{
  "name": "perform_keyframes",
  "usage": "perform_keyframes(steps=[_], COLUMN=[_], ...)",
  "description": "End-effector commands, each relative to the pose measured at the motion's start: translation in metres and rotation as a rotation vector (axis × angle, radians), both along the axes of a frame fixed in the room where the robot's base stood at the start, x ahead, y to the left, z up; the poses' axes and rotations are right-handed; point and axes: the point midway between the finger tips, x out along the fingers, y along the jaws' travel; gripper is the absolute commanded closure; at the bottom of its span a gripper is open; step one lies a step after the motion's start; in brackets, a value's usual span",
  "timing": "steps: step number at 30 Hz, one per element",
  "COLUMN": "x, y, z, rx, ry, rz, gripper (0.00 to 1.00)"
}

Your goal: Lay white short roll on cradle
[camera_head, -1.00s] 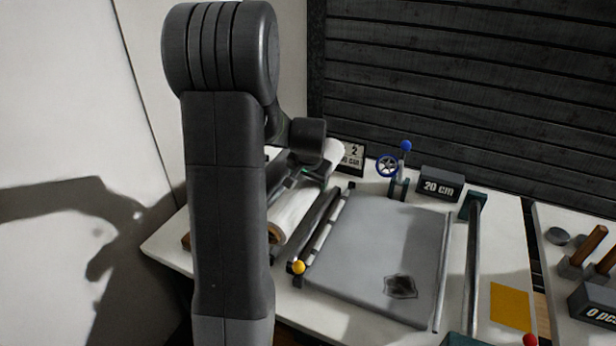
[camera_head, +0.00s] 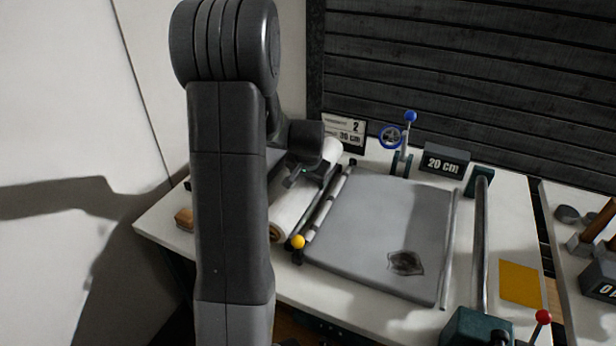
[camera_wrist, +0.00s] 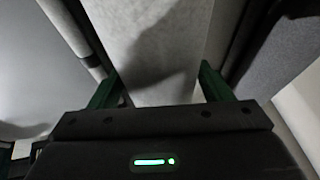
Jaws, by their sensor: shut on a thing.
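The white roll (camera_head: 290,212) lies slantwise at the left of the bench, its brown-cored end (camera_head: 278,236) toward me. My gripper (camera_head: 308,172) is shut on it from above. In the wrist view the green fingers (camera_wrist: 158,88) stand on either side of the pale roll (camera_wrist: 150,40). The roll is close beside the dark bar (camera_head: 322,208) with a yellow knob (camera_head: 298,242), at the left edge of the grey bed. I cannot tell which part is the cradle, or whether the roll rests on anything; its underside is hidden.
The grey bed (camera_head: 385,225) has a dark patch. Behind it stand a sign (camera_head: 343,132), a blue handwheel (camera_head: 391,137) and a "20 cm" block (camera_head: 445,161). A metal bar (camera_head: 481,240) and yellow square (camera_head: 520,282) are right. A wooden block (camera_head: 184,217) sits left of my arm.

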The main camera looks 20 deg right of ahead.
Motion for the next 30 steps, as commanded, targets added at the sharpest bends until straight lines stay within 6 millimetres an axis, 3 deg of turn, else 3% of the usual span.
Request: perform_keyframes(steps=[9,10,13,23,30], x=[0.0,0.0,0.0,-0.001,-0.01], y=[0.0,0.0,0.0,0.0,0.004], z=[-0.002,-0.002,-0.002,-0.002,0.022], rx=[-0.001,-0.001,-0.001,0.001,-0.002], ry=[-0.002,-0.002,-0.002,0.001,-0.003], rz=[0.0,0.0,0.0,0.0,0.0], gripper=[0.65,0.24,0.04,0.02,0.02])
